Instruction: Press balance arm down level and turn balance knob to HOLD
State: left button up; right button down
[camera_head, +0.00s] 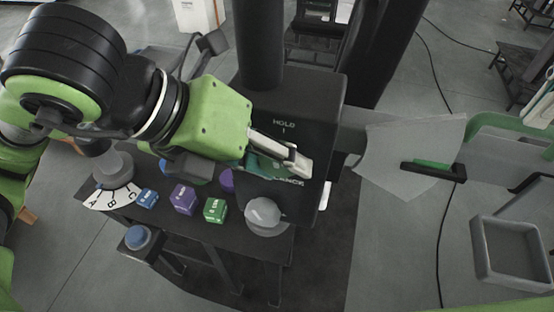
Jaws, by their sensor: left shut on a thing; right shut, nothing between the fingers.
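A black box (322,105) stands under a thick black column, with the label HOLD and a mark on its face. My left gripper (288,162) reaches in from the left, its pale fingers low on that face and shut on the teal balance knob (262,167). The fingers cover much of the knob and part of a lower label, so I cannot read its setting. A grey bar sticks out right of the box to a pale fan-shaped plate (405,155). A black and green bar (434,170) lies across the plate; whether it is the balance arm's pointer is unclear. My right gripper is not visible.
A dark table (265,248) carries blue, purple and green blocks (215,209), a grey round knob (265,215) and a dial marked A, B, C (112,197). A blue button (137,237) sits at its front. A grey tray (512,252) is at right.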

pick_arm(q)
jog(key=shift+y, duration=0.5)
jog(key=o, duration=1.1)
jog(key=v, duration=1.2)
jog(key=shift+s+a+f, duration=0.1)
jog(key=shift+s, duration=0.1)
